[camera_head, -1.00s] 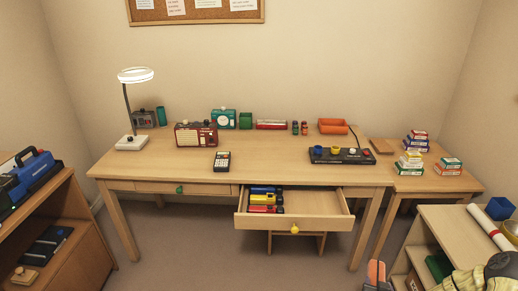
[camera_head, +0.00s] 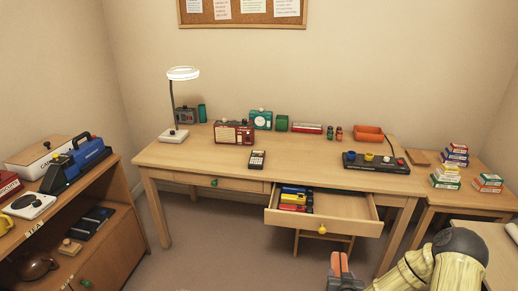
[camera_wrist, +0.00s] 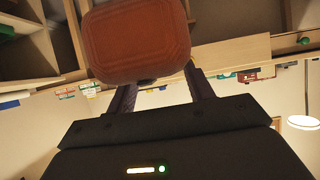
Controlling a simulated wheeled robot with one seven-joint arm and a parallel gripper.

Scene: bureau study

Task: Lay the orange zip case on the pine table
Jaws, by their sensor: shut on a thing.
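The orange zip case (camera_wrist: 138,38) is a rounded, flat-faced case between the two fingers of my gripper (camera_wrist: 155,88) in the wrist view. In the head view, orange (camera_head: 340,263) shows at my gripper (camera_head: 340,272), low in the picture, in front of the open drawer. The case is in the air. A long light wood table (camera_head: 220,160) with drawers stands against the back wall. A smaller light wood side table (camera_head: 465,200) adjoins it at the right. I cannot tell by looks which one is the pine table.
The pulled-out drawer (camera_head: 345,228) holds several coloured things. A calculator (camera_head: 257,159), a black knobbed panel (camera_head: 375,163), radios and a lamp (camera_head: 173,134) stand on the long table. Its left front is clear. Stacked boxes (camera_head: 447,175) occupy the side table. A loaded shelf (camera_head: 125,200) stands left.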

